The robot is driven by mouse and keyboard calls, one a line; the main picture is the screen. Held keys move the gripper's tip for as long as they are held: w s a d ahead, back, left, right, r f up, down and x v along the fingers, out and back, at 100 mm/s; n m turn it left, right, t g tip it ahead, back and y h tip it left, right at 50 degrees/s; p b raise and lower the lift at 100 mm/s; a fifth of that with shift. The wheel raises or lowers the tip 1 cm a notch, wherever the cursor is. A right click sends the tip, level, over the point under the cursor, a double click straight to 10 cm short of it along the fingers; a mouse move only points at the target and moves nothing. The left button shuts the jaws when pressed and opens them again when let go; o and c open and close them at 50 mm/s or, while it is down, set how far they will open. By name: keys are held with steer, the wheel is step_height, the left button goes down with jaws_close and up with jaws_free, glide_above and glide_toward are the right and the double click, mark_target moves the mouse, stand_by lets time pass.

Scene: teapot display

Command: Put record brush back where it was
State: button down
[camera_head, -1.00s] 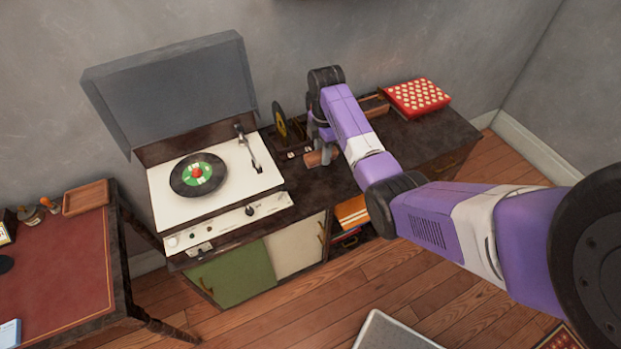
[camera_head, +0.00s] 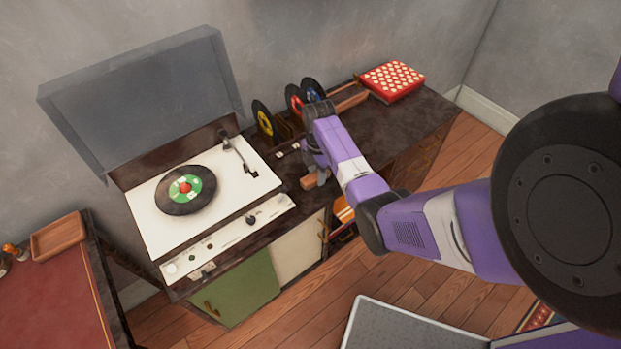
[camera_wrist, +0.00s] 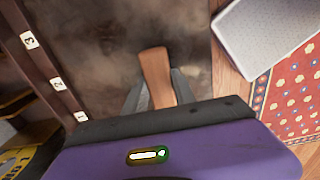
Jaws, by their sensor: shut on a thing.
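The record brush, a brown wooden block, is in my gripper (camera_head: 314,168). In the head view the brush (camera_head: 310,182) is over the dark cabinet top, right of the record player, near the front edge. In the wrist view the brush (camera_wrist: 155,68) sticks out between the two grey fingers (camera_wrist: 158,92), slightly tilted. My gripper is shut on it. The dark cabinet top (camera_wrist: 110,40) lies below. I cannot tell whether the brush touches it. The fingertips are mostly hidden by my arm in the head view.
The record player (camera_head: 235,208) with raised lid holds a green-labelled record (camera_head: 187,188). Behind my gripper stand a yellow record (camera_head: 262,117) and red and blue ones. A numbered strip (camera_wrist: 55,75) is left in the wrist view. A wooden tray (camera_head: 350,99) and red box (camera_head: 392,79) are behind right.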

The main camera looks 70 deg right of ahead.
steer(key=shift+r, duration=0.1)
steer(key=shift+f, duration=0.2)
steer(key=c, duration=1)
jaws_free()
step_height(320, 180, up, 12)
steer(key=shift+r, duration=0.2)
